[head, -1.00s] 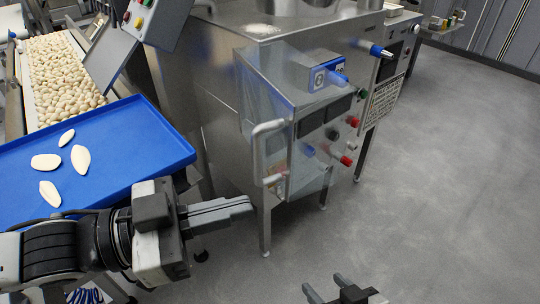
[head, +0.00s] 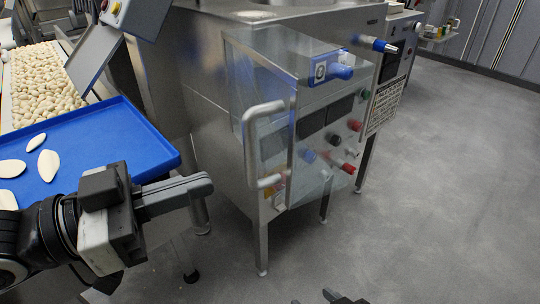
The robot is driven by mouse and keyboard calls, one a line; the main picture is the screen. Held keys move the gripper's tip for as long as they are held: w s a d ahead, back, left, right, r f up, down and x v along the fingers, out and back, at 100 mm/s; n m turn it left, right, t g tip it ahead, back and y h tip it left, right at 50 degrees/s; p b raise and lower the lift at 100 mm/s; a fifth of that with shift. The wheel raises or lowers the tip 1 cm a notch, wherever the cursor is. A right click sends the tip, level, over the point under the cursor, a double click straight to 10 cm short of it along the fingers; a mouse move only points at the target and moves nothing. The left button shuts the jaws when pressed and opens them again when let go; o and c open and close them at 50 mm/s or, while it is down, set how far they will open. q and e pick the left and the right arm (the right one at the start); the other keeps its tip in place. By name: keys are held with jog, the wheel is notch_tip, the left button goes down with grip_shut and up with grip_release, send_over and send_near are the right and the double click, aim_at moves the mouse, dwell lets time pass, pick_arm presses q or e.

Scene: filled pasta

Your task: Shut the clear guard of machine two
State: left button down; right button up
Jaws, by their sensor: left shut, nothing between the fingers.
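The clear guard (head: 250,85) is a see-through cover with a pale bar handle (head: 250,150), on the front of the steel machine (head: 205,85). It stands out from the machine's front around the controls; I cannot tell how far it is open. A blue plate (head: 321,70) shows behind the guard's upper edge; its mark is unclear. My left gripper (head: 207,186) is shut and empty, in front and left of the handle, apart from it in the picture. My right gripper (head: 312,297) shows only its fingertips at the bottom edge, spread apart and empty.
A blue tray (head: 100,165) with several pale pieces lies at left, close to my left arm. A belt of filled pasta (head: 42,85) runs behind it. Blue, red and green knobs stick out of the machine. The grey floor (head: 440,190) at right is clear.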

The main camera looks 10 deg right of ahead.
aim_at(292, 154)
pick_arm(q)
jog(key=p+x, duration=0.6)
jog(key=x, duration=0.2)
jog(key=shift+w+d+r+p, duration=0.15)
jog(key=shift+d+p, duration=0.2)
jog(key=shift+p, duration=0.05)
jog(key=shift+x, duration=0.85)
pick_arm(e)
notch_tip(292, 154, up, 8)
jog(key=d+t, duration=0.1)
jog(key=shift+s+d+m, duration=0.2)
jog(key=shift+d+m, duration=0.1)
